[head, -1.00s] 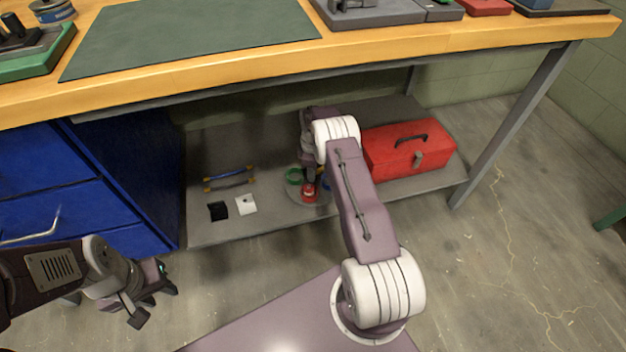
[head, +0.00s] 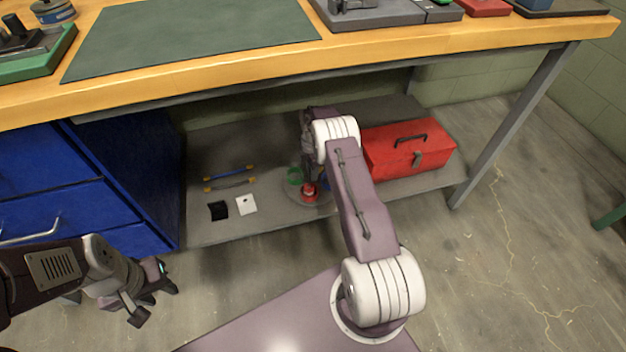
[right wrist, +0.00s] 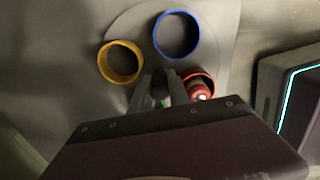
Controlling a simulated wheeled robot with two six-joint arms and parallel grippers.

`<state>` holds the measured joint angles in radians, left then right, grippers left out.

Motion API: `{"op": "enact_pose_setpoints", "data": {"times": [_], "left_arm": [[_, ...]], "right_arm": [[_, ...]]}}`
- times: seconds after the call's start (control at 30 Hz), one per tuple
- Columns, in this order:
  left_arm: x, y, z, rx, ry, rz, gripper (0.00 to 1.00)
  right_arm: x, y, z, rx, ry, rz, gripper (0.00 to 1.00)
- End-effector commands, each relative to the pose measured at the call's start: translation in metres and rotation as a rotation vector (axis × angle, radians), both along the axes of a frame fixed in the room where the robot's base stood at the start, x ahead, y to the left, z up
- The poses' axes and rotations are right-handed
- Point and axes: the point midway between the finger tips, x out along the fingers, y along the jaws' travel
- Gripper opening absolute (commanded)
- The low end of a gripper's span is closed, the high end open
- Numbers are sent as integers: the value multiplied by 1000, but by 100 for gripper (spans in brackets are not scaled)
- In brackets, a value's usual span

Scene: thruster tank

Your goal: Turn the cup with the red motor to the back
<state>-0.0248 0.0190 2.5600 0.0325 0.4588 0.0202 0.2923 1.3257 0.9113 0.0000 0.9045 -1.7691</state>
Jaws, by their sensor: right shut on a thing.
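A round grey turntable (head: 290,193) lies on the shelf under the bench, with coloured cups around it. The red cup (right wrist: 212,82) holds a red motor (right wrist: 201,92) and is at the front, nearest me (head: 309,192). The green cup (head: 295,176) is at the left. The blue cup (right wrist: 160,34) is at the right, and the yellow cup (right wrist: 103,62) is at the back, hidden in the head view. My right gripper (right wrist: 161,82) points down at the turntable's middle, shut on a narrow part there, mostly hidden by the fingers. My left gripper (head: 155,303) is open and empty.
A red toolbox (head: 385,158) stands on the shelf right of my right arm. A black square (head: 217,211), a white square (head: 246,204) and bars with coloured ends (head: 229,174) lie to the left. The bench top (head: 250,55) overhangs the shelf; blue drawers (head: 60,205) stand at its left.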

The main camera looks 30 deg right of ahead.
Motion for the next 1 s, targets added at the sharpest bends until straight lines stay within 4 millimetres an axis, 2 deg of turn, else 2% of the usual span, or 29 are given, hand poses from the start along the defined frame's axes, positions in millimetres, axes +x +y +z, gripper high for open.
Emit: {"op": "enact_pose_setpoints", "data": {"times": [0.07,0.1,0.13,0.17,0.53,1.0], "left_arm": [[0,0,0,0,0,0,36],[0,0,0,0,0,0,36],[0,0,0,0,0,0,36],[0,0,0,0,0,0,36],[0,0,4,0,0,0,36],[0,0,41,0,0,0,36]], "right_arm": [[0,0,0,0,0,-1,0],[0,0,0,0,0,-2,27],[0,0,0,0,0,-2,36],[0,0,0,0,0,-2,38],[0,0,4,0,0,-5,38],[0,0,51,0,0,-5,38]]}}
